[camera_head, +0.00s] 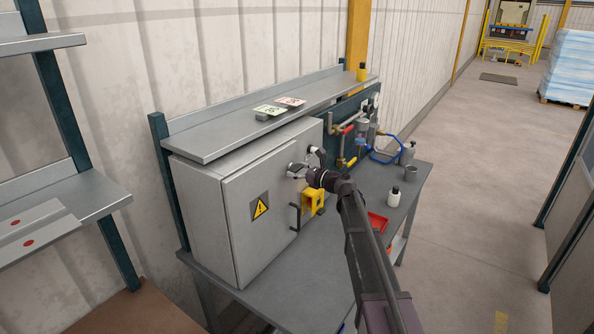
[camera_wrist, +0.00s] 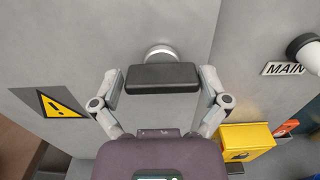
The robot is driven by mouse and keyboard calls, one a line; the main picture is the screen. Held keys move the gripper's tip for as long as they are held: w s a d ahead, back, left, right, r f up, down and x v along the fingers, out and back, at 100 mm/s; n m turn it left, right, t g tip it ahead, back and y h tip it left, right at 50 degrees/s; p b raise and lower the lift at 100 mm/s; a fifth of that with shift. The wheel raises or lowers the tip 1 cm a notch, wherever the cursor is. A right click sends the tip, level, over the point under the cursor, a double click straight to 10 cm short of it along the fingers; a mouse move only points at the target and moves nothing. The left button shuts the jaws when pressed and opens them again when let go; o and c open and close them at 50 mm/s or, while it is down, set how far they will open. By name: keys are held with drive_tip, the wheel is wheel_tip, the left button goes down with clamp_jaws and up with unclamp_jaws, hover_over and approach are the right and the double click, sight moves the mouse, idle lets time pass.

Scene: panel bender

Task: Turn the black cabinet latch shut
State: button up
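The black cabinet latch (camera_wrist: 162,78) is a dark bar on a round silver boss, lying level across the grey cabinet door in the wrist view. In the head view the latch (camera_head: 296,167) is small and partly behind my gripper (camera_head: 303,174). The grey cabinet (camera_head: 235,195) carries a yellow warning triangle, and its door looks closed against the body. My gripper (camera_wrist: 161,80) has its two fingers spread, one at each end of the bar. The fingertips are very close to the bar ends; I cannot tell whether they touch.
A yellow block (camera_head: 312,201) with a lock symbol is right of the door. A "MAIN" label (camera_wrist: 284,68) and round switch (camera_wrist: 305,50) are further right. A shelf (camera_head: 250,115) overhangs the cabinet.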

drive_tip(key=c, duration=0.5)
drive_tip(key=shift+d, duration=0.15)
